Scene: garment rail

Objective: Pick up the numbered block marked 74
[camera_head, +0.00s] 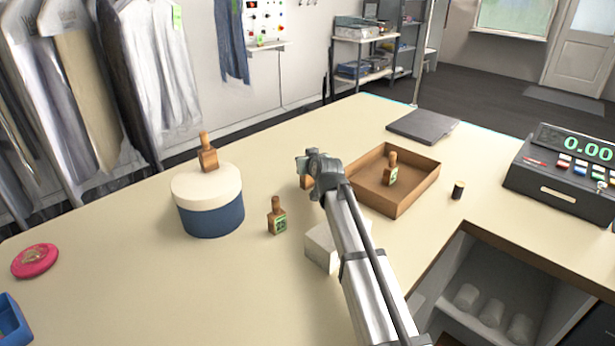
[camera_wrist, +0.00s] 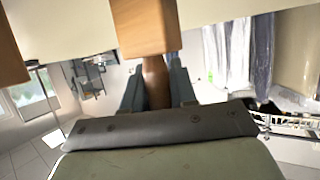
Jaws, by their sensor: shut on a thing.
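My gripper (camera_head: 308,164) is shut on the round handle of a wooden block (camera_head: 306,183), mostly hidden behind the gripper in the head view. The wrist view shows the block (camera_wrist: 145,28) with its neck between the two fingers (camera_wrist: 157,90); no number shows on the visible face. Similar blocks with handles are a block on the round box (camera_head: 208,158), a green-labelled block on the counter (camera_head: 277,220) and a green-labelled block in the tray (camera_head: 390,172). Their numbers are too small to read, so I cannot tell which is 74.
The wooden tray (camera_head: 420,180) is just right of my gripper. A white block (camera_head: 322,248) sits by my arm. The blue-and-cream round box (camera_head: 210,217) is left. A dark flat slab (camera_head: 423,125), small cylinder (camera_head: 458,190) and register (camera_head: 560,185) are right.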

